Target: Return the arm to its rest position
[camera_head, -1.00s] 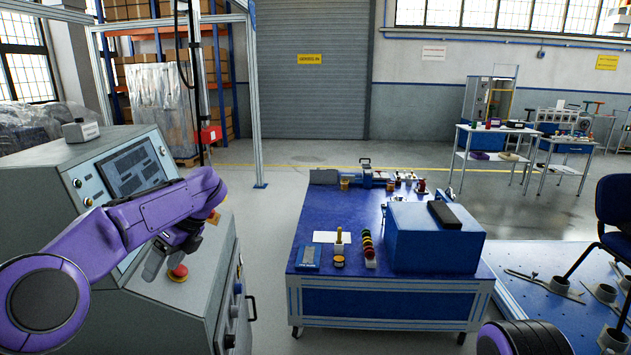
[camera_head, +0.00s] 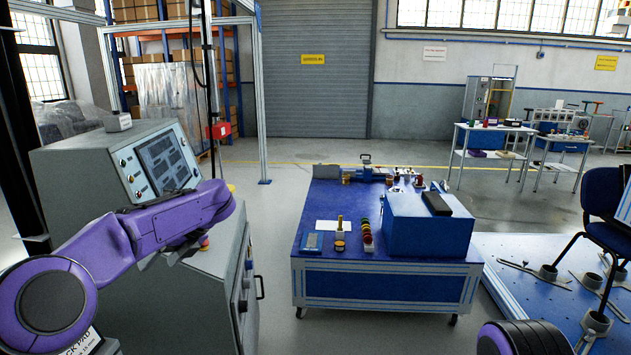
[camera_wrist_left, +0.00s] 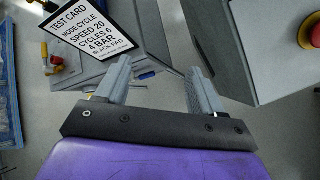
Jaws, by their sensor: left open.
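My left arm comes in from the left in the head view, purple and bent at the elbow. Its gripper (camera_head: 178,252) is by the near side of the grey control console (camera_head: 120,165), mostly hidden under the purple wrist. In the left wrist view the two grey fingers of this gripper (camera_wrist_left: 158,75) stand wide apart with nothing between them. The red stop button (camera_wrist_left: 312,38) on its yellow ring is at the upper right there, clear of the fingers. The right gripper is out of sight; only a dark and purple part of my body shows at the lower right.
A white test card (camera_wrist_left: 90,28) lies to the left of the fingers; its corner shows in the head view (camera_head: 85,342). A blue workbench (camera_head: 380,283) with a blue box (camera_head: 425,240) stands ahead. A blue chair (camera_head: 603,195) is at the right. Open floor lies between console and workbench.

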